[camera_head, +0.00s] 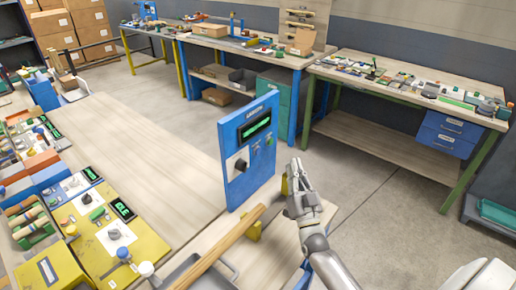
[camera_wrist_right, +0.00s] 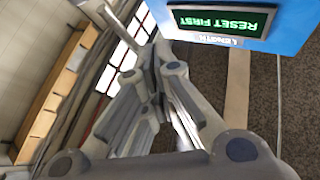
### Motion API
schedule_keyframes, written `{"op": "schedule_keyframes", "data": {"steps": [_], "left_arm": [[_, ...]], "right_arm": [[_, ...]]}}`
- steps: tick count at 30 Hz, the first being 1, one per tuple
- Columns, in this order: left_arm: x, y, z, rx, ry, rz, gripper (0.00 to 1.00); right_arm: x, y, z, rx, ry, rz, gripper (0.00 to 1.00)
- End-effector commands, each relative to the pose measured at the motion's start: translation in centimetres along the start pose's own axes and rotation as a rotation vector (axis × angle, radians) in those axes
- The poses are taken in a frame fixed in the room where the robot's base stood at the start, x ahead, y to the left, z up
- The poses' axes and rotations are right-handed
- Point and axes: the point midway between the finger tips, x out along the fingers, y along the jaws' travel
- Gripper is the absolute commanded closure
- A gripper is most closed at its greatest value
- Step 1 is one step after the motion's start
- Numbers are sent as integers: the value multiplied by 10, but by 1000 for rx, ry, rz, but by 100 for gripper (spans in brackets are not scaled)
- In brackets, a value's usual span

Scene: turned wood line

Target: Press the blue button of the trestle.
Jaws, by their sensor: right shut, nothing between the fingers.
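A blue upright panel (camera_head: 237,187) labelled LENGTH stands beside the wooden table, with a dark display (camera_head: 257,126) lit green and a black knob (camera_head: 241,165). Small controls (camera_head: 270,140) sit right of the knob; which one is the blue button is too small to tell. My right gripper (camera_head: 293,163) is shut and empty, just right of the panel and apart from it. In the right wrist view, its closed fingers (camera_wrist_right: 150,75) point up the picture, and the panel's display (camera_wrist_right: 222,20) reads RESET FIRST upside down. My left gripper is out of view.
A long wooden bar (camera_head: 216,250) lies in front of the panel, near a yellow block (camera_head: 252,230). A yellow control board (camera_head: 112,233) and crowded small parts are at left. Workbenches (camera_head: 400,85) stand behind; open floor (camera_head: 372,200) lies to the right.

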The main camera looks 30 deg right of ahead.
Motion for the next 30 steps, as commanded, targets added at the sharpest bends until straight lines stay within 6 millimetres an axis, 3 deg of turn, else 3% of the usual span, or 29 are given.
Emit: {"op": "schedule_keyframes", "data": {"steps": [1, 3, 6, 10, 15, 18, 30], "left_arm": [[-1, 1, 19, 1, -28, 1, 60], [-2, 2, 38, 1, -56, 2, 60], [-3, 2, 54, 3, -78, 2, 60], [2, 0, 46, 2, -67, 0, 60], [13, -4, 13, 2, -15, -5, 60], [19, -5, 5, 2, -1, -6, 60], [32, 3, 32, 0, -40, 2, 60]], "right_arm": [[0, 0, 0, 0, 0, 0, 100], [0, 0, 0, 0, -1, 0, 100], [1, -1, 1, 1, 0, 0, 100], [8, -6, 7, 2, 0, 0, 100], [23, -17, 19, 3, 2, 0, 100], [33, -25, 27, 3, 1, 0, 100], [60, -44, 45, 1, -1, 0, 100]]}}
